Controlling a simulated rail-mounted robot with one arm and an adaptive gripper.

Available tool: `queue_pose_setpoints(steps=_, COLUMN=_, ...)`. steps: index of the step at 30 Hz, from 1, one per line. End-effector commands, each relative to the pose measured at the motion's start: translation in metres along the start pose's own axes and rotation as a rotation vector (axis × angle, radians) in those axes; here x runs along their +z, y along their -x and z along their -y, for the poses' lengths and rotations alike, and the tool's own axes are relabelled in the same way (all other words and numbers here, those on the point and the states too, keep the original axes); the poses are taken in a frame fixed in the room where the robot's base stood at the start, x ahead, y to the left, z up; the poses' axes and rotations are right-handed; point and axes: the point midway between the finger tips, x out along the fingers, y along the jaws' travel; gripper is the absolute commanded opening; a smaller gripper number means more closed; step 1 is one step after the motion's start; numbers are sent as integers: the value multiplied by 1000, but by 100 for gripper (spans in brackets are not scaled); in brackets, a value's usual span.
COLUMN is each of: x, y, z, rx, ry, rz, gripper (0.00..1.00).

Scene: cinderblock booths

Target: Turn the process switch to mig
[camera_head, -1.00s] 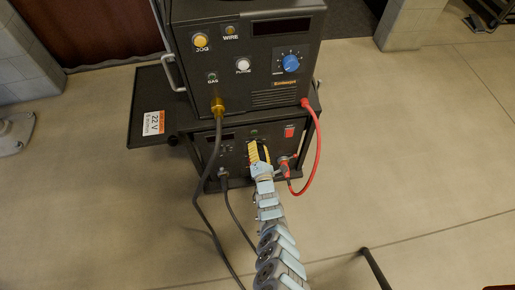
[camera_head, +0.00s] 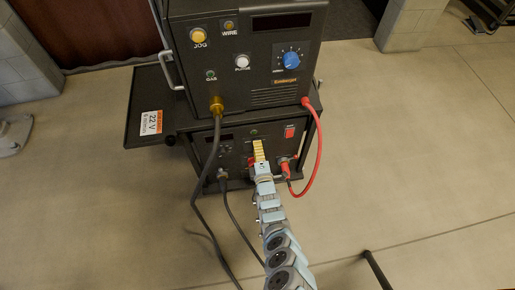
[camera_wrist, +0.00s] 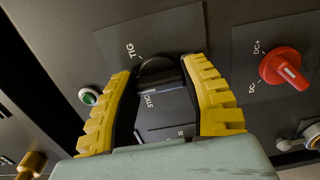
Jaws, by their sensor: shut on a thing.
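The process switch (camera_wrist: 160,68) is a dark round knob on the lower unit's front panel. In the wrist view it sits between the tips of my gripper's yellow ribbed fingers (camera_wrist: 166,72), which are shut on it. A "TIG" label shows above and left of the knob. A label beginning "STIC" shows below it, between the fingers. No "MIG" label is readable, and I cannot tell where the knob points. In the head view my gripper (camera_head: 259,150) is against the lower unit's front, its fingers nearly edge-on, and the switch is hidden.
A red DC+/DC- knob (camera_wrist: 286,68) is right of the fingers, and a green button (camera_wrist: 88,97) is left. A red cable (camera_head: 316,150) and dark cables (camera_head: 206,165) hang around the arm. The upper unit (camera_head: 245,75) stands directly above. Open floor lies right.

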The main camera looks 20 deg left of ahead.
Motion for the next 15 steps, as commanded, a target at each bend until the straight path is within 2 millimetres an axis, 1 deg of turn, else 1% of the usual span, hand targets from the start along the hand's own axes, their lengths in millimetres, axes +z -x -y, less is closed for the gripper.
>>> queue_pose_setpoints(steps=14, x=0, y=0, z=2, rx=-4, ry=-16, rz=0, gripper=11)
queue_pose_setpoints(steps=15, x=0, y=0, z=2, rx=-4, ry=-16, rz=0, gripper=50)
